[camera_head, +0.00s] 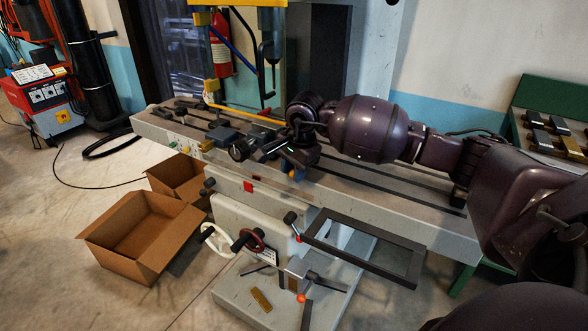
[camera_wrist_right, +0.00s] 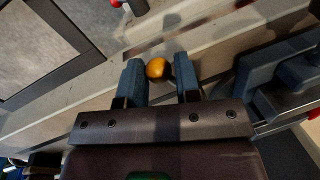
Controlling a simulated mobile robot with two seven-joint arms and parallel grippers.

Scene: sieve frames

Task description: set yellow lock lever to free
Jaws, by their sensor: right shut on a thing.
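The yellow lock lever shows in the right wrist view as a round orange-yellow knob (camera_wrist_right: 156,69) between my two blue fingertips. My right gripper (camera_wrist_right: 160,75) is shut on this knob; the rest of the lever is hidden. In the head view my right arm reaches in from the right over the machine table, and the gripper (camera_head: 296,172) points down at the table's front edge. Only a small bit of yellow (camera_head: 291,173) shows beside the blue fingertip there. The lever's angle cannot be read. My left gripper is in neither view.
The long grey machine table (camera_head: 400,190) with dark slots lies under my right arm. A dark rectangular frame (camera_head: 365,247) juts out in front. A red block (camera_head: 248,186) sits on the front face left of the gripper. An open cardboard box (camera_head: 140,235) stands on the floor.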

